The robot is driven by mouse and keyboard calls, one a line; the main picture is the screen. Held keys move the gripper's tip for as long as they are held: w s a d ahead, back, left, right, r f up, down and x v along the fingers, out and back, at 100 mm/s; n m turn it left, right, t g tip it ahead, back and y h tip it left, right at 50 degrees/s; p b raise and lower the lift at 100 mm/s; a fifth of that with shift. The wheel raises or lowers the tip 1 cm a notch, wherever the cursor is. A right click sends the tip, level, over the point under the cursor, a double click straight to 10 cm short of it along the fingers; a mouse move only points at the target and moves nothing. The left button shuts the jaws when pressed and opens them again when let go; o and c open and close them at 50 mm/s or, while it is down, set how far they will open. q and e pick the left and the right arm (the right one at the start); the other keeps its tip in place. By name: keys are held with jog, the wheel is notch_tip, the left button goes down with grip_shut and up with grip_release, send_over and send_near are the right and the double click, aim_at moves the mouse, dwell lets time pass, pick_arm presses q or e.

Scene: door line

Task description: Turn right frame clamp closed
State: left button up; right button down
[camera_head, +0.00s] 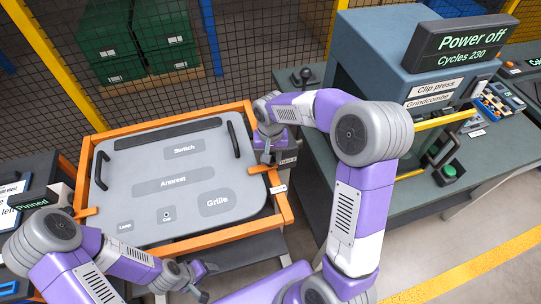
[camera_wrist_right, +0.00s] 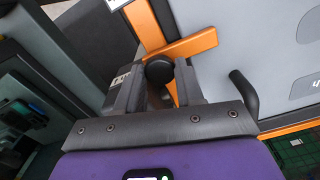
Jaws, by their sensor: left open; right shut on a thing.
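The right frame clamp is an orange bar (camera_head: 262,168) on the right rail of the orange frame (camera_head: 286,210), reaching over the edge of the grey door panel (camera_head: 180,215). In the right wrist view the orange bar (camera_wrist_right: 190,47) slants across the frame beside a round black knob (camera_wrist_right: 158,70). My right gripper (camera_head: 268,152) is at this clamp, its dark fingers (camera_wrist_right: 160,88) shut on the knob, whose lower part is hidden. My left gripper (camera_head: 192,278) is open and empty, below the frame's front edge.
A left frame clamp (camera_head: 87,212) sits on the opposite rail. A mesh fence (camera_head: 270,50) stands behind.

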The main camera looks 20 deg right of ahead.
jog(key=c, duration=0.7)
grip_release()
notch_tip(320, 180, up, 8)
jog(key=shift+f+p, duration=0.2)
jog(key=shift+p, duration=0.4)
